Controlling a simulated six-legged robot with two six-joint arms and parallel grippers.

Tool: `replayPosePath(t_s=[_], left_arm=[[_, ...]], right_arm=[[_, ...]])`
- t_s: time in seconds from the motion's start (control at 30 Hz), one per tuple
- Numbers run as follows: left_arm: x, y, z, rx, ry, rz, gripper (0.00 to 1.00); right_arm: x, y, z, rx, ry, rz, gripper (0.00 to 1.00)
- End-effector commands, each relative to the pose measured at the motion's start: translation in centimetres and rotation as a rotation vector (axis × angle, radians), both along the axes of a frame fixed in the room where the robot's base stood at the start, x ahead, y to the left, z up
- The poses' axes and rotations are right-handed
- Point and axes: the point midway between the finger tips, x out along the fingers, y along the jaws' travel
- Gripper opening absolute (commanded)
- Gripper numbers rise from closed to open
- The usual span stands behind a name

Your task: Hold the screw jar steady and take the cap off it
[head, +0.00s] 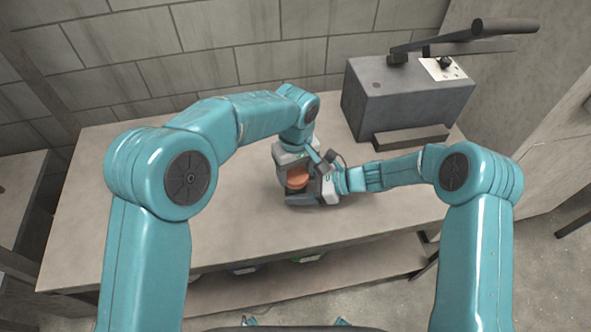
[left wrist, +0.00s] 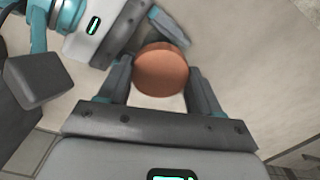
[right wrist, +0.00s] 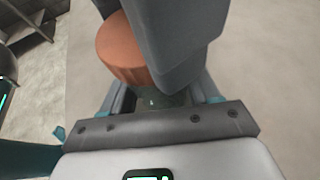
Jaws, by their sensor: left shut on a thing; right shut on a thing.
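The screw jar's round orange-brown cap (head: 297,178) shows over the middle of the table, among my grippers. My left gripper (head: 294,168) comes from above and is shut on the cap; in the left wrist view its fingers stand on both sides of the cap (left wrist: 161,72). My right gripper (head: 308,190) comes in from the right, lower down, and is shut on the jar. In the right wrist view a little of the greenish jar body (right wrist: 172,98) shows between its fingers, below the cap (right wrist: 122,50). Most of the jar is hidden by fingers. I cannot tell whether cap and jar are apart.
A grey box-shaped machine (head: 405,105) with a long dark lever (head: 490,35) stands on the table (head: 110,235) at the back right. The table's left part is clear. A block wall (head: 150,50) rises behind. Partly hidden items sit on a shelf below the front edge.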

Motion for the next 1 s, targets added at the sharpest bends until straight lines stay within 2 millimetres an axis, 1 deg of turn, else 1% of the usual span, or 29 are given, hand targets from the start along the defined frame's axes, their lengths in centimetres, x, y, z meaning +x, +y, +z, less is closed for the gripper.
replayPosePath(t_s=[0.1,0.17,0.4,0.5,0.6,0.73,1.0], left_arm=[[-0.07,-0.01,-0.02,0.001,0.003,0.305,0.28],[-0.07,-0.01,-0.01,0.001,0.003,0.465,0.28],[-0.03,-0.03,0.03,0.001,0.002,1.108,0.28],[-0.01,-0.03,0.05,0.001,0.001,1.360,0.28],[0.00,-0.02,0.06,0.001,0.001,1.560,0.28],[0.00,-0.01,0.07,0.001,0.001,1.715,0.28],[0.00,-0.01,0.07,0.002,0.001,1.715,0.28]], right_arm=[[0.02,-0.08,-0.18,-0.003,0.002,-0.003,0.00],[0.02,-0.08,-0.18,-0.003,0.002,-0.003,0.00],[0.03,-0.08,-0.18,-0.004,0.002,-0.003,0.00],[0.03,-0.08,-0.18,-0.004,0.002,-0.003,0.00],[0.03,-0.08,-0.18,-0.004,0.002,-0.004,0.00],[0.03,-0.08,-0.18,-0.004,0.001,-0.004,0.00],[0.02,-0.07,-0.17,-0.004,0.001,-0.003,0.00]])
